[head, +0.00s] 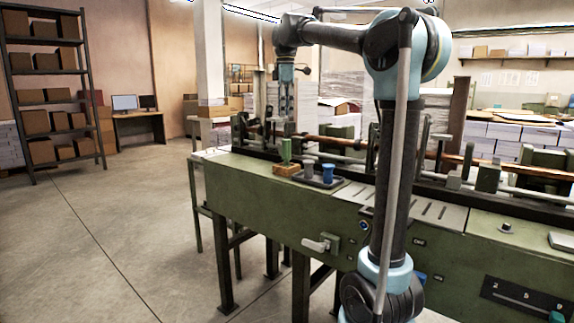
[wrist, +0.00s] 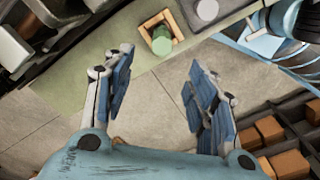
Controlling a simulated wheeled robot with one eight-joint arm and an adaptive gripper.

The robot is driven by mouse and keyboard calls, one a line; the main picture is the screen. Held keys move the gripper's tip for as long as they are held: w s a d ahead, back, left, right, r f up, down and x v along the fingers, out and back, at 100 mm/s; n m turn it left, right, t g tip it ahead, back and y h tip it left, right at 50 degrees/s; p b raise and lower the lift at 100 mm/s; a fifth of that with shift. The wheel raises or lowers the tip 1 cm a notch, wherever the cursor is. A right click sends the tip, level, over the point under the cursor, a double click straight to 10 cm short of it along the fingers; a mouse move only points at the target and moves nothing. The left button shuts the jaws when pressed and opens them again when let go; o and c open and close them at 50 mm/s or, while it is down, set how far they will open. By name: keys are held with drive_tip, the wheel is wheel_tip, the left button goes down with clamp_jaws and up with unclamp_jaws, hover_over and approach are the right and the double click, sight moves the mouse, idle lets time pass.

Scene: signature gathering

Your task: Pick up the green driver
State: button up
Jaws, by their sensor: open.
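The green driver (head: 286,150) stands upright in a small wooden holder (head: 287,169) near the front edge of the green machine bench (head: 245,180). In the wrist view the driver (wrist: 162,46) shows end-on as a round green top, inside the square wooden holder (wrist: 147,35). My gripper (head: 283,112) hangs pointing down above and behind the driver in the head view. In the wrist view my gripper (wrist: 160,60) has its two blue-padded fingers spread wide and nothing between them. The driver shows beyond the fingertips, apart from them.
A dark tray (head: 318,182) just right of the holder bears a grey piece (head: 309,165) and a blue piece (head: 328,173). Machine rails and rods (head: 345,143) run behind them. Open floor (head: 120,220) lies left of the bench. A shelf of boxes (head: 52,95) stands far left.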

sight(287, 151)
wheel_tip(287, 151, down, 16)
drive_tip(key=shift+s+d+r, duration=0.1)
drive_tip(key=shift+d+r, duration=0.05)
idle(0.6)
drive_tip(key=shift+c, duration=0.2)
drive_tip(key=c, duration=1.1)
